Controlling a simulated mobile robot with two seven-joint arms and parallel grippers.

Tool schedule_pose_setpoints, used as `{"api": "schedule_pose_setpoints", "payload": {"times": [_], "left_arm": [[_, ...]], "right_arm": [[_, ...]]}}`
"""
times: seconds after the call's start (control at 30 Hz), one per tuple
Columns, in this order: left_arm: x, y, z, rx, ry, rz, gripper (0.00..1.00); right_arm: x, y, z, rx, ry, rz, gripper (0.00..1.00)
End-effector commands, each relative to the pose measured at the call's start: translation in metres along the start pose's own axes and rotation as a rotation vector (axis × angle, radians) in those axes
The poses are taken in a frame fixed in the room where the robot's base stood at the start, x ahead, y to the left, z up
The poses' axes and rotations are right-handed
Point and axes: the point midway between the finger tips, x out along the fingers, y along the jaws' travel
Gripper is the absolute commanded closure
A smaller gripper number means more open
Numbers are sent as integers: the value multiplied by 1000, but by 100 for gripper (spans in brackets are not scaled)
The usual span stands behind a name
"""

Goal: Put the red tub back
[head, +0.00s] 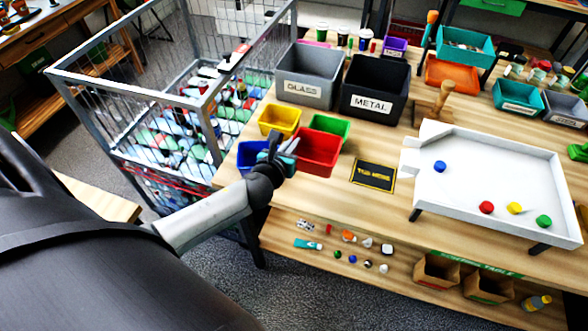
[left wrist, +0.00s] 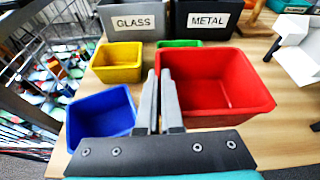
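The red tub (head: 318,152) is among the small tubs at the table's left front corner, right of the blue tub (head: 254,158). It fills the right of the left wrist view (left wrist: 225,85), open side up and apparently empty. My left gripper (head: 286,146) is at the tub's left side. In the left wrist view its two fingers (left wrist: 161,100) are close together, one on each side of the tub's left wall, and look shut on it. Whether the tub's base touches the table is hard to tell. My right gripper is not in view.
A black mat with yellow lettering (head: 373,175) lies bare to the right. The yellow tub (head: 279,121) and green tub (head: 330,126) stand behind, then grey GLASS (head: 309,75) and black METAL bins (head: 374,88). A wire cage (head: 190,110) is left; a white tray (head: 495,185) is right.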

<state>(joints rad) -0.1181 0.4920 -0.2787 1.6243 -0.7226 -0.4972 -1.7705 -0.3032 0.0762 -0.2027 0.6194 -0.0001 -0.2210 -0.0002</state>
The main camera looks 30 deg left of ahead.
Motion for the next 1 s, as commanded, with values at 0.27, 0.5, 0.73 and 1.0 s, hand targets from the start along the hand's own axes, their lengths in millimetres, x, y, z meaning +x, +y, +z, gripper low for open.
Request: {"api": "schedule_pose_setpoints", "payload": {"times": [0.27, 0.5, 0.73, 1.0], "left_arm": [[16, 3, -42, -1, -1, 0, 100], [22, 3, -58, -2, 1, 0, 100], [32, 6, -84, -2, 0, 0, 100], [32, 5, -82, 0, -1, -1, 100]], "right_arm": [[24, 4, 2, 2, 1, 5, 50], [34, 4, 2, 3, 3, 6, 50], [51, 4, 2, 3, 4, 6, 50], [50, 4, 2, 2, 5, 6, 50]]}}
